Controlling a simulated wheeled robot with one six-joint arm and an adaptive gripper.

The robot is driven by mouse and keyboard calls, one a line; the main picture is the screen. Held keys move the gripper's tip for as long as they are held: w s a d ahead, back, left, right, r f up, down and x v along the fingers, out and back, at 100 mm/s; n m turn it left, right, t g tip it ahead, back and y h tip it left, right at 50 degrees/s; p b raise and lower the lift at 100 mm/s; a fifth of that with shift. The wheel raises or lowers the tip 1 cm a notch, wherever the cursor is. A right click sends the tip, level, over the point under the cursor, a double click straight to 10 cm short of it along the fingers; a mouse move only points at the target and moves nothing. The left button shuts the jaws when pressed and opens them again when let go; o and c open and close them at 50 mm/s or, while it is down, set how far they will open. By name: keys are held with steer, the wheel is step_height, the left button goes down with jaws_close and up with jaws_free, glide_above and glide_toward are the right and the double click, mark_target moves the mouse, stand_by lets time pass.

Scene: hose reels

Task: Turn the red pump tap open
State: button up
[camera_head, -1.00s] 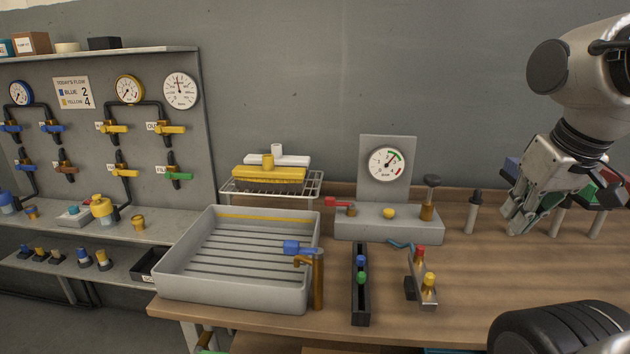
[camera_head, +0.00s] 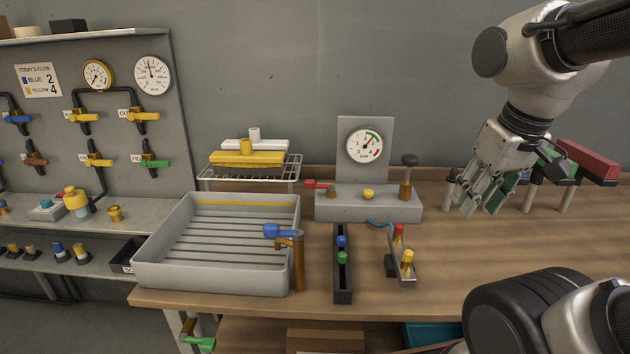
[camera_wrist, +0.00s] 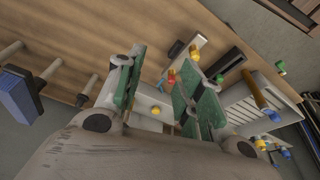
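The red pump tap (camera_head: 318,184) is a small red lever at the left end of the grey pump block (camera_head: 368,207) in the head view. It points left. A gauge (camera_head: 366,145) stands on a panel behind it. My gripper (camera_head: 478,208) is right of the pump block, above the bench, fingers pointing down. In the wrist view my gripper (camera_wrist: 160,72) is open and empty, its green-padded fingers apart. The pump block's yellow button (camera_wrist: 155,110) shows between them. I cannot make out the red tap in the wrist view.
A dark-knobbed plunger (camera_head: 408,175) rises from the block's right end. In front stand a small holder (camera_head: 400,262) with red- and yellow-topped pieces and a black rack (camera_head: 342,285). A grey tray (camera_head: 165,265) with a blue tap (camera_head: 282,231) is left. Posts with coloured bars (camera_head: 590,160) stand right.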

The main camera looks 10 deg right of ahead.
steer(key=w+a+f+n+g, duration=0.1)
steer(key=w+a+n+g, duration=0.1)
steer(key=w+a, duration=0.45)
steer(key=w+a+f+n+g, duration=0.1)
steer(key=w+a+f+n, duration=0.15)
steer(key=w, duration=0.75)
steer(key=n, duration=1)
glide_above(312, 180)
steer(key=shift+f+m, duration=0.25)
steer(key=shift+f, duration=0.1)
steer(key=shift+s+f+n, duration=0.15)
steer(key=shift+f+n, duration=0.15)
steer(key=shift+n, duration=0.2)
step_height(312, 180, down, 7)
steer(key=shift+f, duration=0.2)
steer(key=shift+c, duration=0.3)
jaws_close()
